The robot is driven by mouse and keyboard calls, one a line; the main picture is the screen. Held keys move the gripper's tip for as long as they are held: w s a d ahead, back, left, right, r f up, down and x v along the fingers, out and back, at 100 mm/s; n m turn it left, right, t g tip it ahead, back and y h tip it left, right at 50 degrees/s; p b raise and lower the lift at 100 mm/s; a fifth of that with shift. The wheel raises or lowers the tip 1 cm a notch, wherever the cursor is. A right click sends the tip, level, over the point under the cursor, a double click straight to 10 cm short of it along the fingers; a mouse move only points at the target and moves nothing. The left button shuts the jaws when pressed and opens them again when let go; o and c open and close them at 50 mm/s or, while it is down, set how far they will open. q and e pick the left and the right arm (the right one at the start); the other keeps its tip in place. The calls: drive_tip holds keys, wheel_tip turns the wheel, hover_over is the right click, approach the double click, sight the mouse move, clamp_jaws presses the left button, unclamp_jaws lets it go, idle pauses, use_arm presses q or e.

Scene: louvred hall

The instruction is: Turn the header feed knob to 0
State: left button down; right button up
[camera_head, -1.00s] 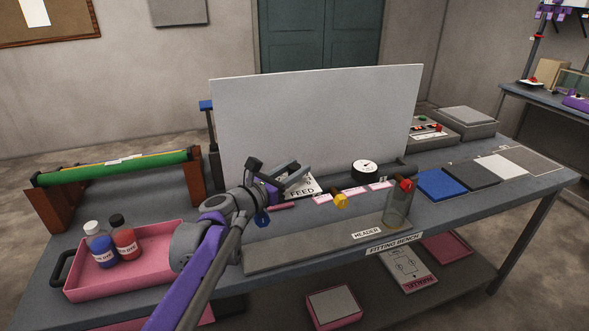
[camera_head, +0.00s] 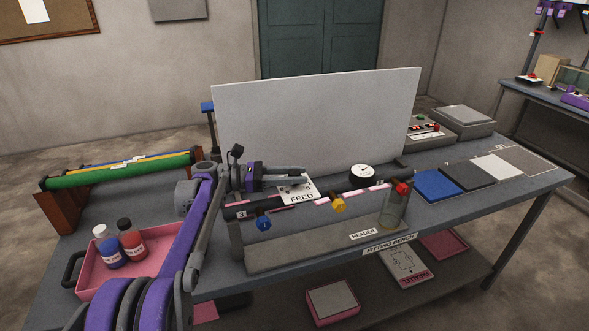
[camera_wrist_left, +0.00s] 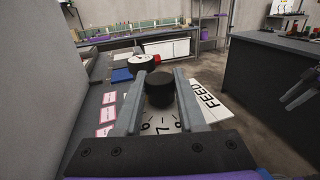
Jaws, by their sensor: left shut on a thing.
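The white FEED plate (camera_head: 301,197) lies tilted in front of the large pale panel, behind the header pipe. It also shows in the wrist view (camera_wrist_left: 208,96), with part of a number dial. The feed knob (camera_wrist_left: 158,82) is a round black cap standing above the dial. My left gripper (camera_head: 304,178) reaches in from the left over the plate. In the wrist view its two grey fingers (camera_wrist_left: 160,92) are shut on the knob, one on each side. The dial's pointer and the reading are unclear. Something like my right gripper (camera_wrist_left: 301,92) shows at the wrist view's right edge.
The header's blue (camera_head: 263,223), yellow (camera_head: 339,204) and red (camera_head: 402,188) valve knobs stand in front. A glass cylinder (camera_head: 393,211) is below the red one. The pale panel (camera_head: 317,120) blocks the back. A pink tray (camera_head: 92,272) holds two bottles at left.

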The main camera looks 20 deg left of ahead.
use_arm(q)
drive_tip(key=shift+r+m+g+h+p, duration=0.1)
drive_tip(key=shift+m+g+h+p, duration=0.15)
drive_tip(key=shift+m+g+p, duration=1.15)
drive_tip(key=shift+m+g+h+p, duration=0.35)
drive_tip(key=shift+m+g, duration=0.55)
drive_tip(key=shift+g, duration=1.2)
use_arm(e)
drive_tip(key=shift+w+r, duration=0.2)
drive_tip(key=shift+r, duration=0.65)
drive_tip(key=shift+w+r, duration=0.25)
drive_tip(key=shift+r, duration=0.6)
drive_tip(key=shift+w+r, duration=0.2)
drive_tip(key=shift+r, duration=0.65)
use_arm(q)
drive_tip(key=c, duration=0.5)
unclamp_jaws()
use_arm(e)
drive_tip(key=shift+a, duration=0.1)
